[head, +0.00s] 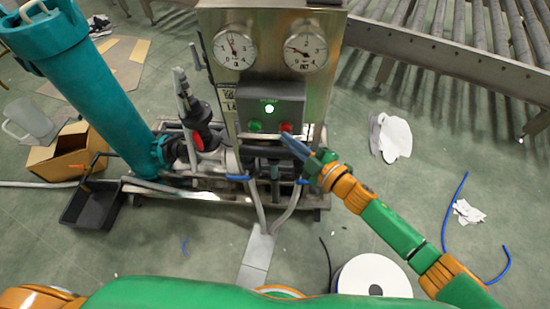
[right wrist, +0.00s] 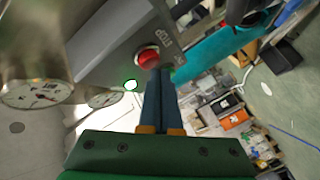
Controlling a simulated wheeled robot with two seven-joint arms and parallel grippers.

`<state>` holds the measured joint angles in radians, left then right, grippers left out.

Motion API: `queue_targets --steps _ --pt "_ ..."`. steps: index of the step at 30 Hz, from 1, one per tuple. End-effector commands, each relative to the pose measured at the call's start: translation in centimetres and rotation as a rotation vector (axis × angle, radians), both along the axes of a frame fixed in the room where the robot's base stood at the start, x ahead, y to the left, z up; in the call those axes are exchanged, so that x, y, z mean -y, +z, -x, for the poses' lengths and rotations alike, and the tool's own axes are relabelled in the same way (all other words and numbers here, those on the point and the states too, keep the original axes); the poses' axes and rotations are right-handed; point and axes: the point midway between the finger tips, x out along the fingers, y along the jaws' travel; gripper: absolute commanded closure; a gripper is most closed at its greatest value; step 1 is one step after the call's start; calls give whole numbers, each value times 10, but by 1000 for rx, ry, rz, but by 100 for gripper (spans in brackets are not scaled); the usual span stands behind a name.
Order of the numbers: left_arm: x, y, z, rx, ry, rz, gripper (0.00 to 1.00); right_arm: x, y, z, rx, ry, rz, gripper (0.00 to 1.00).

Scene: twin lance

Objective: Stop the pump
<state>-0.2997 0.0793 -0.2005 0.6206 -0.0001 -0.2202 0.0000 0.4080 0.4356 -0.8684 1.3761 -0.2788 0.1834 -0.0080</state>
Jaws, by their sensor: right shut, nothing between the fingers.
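The pump's grey control box (head: 270,92) is on the front of a steel cabinet. It carries a lit green lamp (head: 269,109), a green button (head: 255,127) and a red button (head: 287,127). The red button (right wrist: 148,57) and lit lamp (right wrist: 130,85) also show in the right wrist view. My right gripper (head: 285,137) is shut and empty, its blue fingertips just below the red button. In the right wrist view the fingertips (right wrist: 160,70) overlap the button's lower edge; I cannot tell whether they touch it. My left gripper is not in view.
Two gauges (head: 235,47) (head: 306,48) sit above the box. A teal cylinder (head: 95,85) stands left, beside a cardboard box (head: 68,158) and a black tray (head: 92,204). A metal conveyor (head: 450,55) runs at upper right. A white spool (head: 350,278) lies in front.

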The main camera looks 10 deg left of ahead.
Motion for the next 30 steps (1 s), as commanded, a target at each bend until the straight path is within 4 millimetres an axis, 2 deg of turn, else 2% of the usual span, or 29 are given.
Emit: queue_targets --steps 15,23,30 --pt "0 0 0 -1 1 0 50 0 0 0 0 0 0 100" --pt "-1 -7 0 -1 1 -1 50 -1 -2 -10 1 0 -1 100" --pt "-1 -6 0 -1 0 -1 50 -1 -2 -10 -1 0 -1 100"
